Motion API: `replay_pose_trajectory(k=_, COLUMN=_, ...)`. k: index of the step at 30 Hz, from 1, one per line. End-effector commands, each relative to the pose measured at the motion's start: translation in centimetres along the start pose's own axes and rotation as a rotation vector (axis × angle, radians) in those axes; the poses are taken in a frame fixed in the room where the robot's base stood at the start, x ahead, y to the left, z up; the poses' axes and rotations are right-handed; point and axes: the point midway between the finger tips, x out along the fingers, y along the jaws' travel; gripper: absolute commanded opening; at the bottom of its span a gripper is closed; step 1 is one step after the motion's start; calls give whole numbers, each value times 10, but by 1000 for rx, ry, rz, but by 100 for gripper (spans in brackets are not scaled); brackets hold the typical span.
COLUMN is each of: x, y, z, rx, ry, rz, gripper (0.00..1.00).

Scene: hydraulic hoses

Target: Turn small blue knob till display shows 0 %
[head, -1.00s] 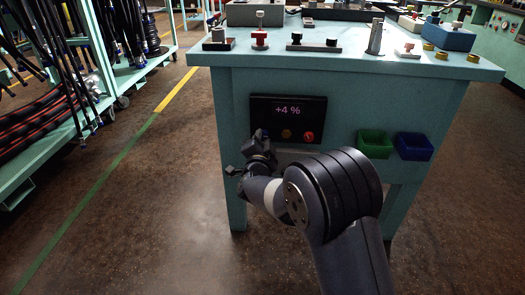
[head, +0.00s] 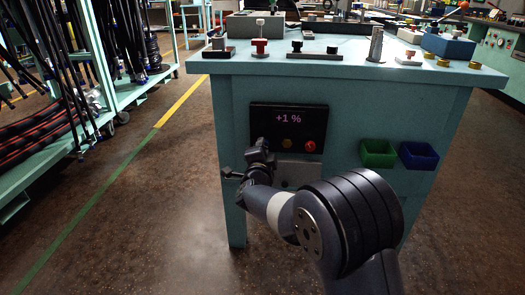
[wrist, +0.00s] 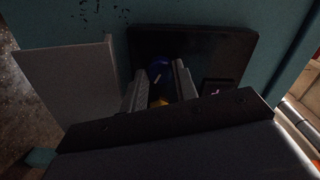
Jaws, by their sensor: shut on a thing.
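The dark display panel (head: 289,121) on the front of the teal bench reads +1 %. Below the readout are an amber knob (head: 287,144) and a red knob (head: 311,147). My gripper (head: 259,148) is at the lower left of the panel in the head view and hides the small blue knob there. In the wrist view the blue knob (wrist: 159,69) shows between the two finger tips of my gripper (wrist: 160,80), which is shut on it. A yellow bit (wrist: 158,102) also shows between the fingers, partly hidden.
A green bin (head: 377,154) and a blue bin (head: 418,156) hang on the bench front to the right. The bench top (head: 340,67) carries several knobs and fittings. A hose rack (head: 60,130) stands at the left; the floor between is clear.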

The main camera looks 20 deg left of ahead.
Motion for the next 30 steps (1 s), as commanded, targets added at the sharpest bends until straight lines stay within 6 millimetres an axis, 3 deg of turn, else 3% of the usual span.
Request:
replay_pose_trajectory(k=3, x=0, y=0, z=-1, rx=0, ry=1, rz=1, gripper=5)
replay_pose_trajectory(k=4, x=0, y=0, z=-1, rx=0, ry=1, rz=1, gripper=29)
replay_pose_trajectory(k=12, x=0, y=0, z=0, rx=-1, ry=1, rz=0, gripper=50)
replay_pose_trajectory(k=22, x=-5, y=-1, z=0, rx=-1, ry=0, rz=1, gripper=50)
replay_pose_trajectory(k=30, x=-45, y=-3, z=0, rx=-2, ry=-2, rz=1, gripper=50)
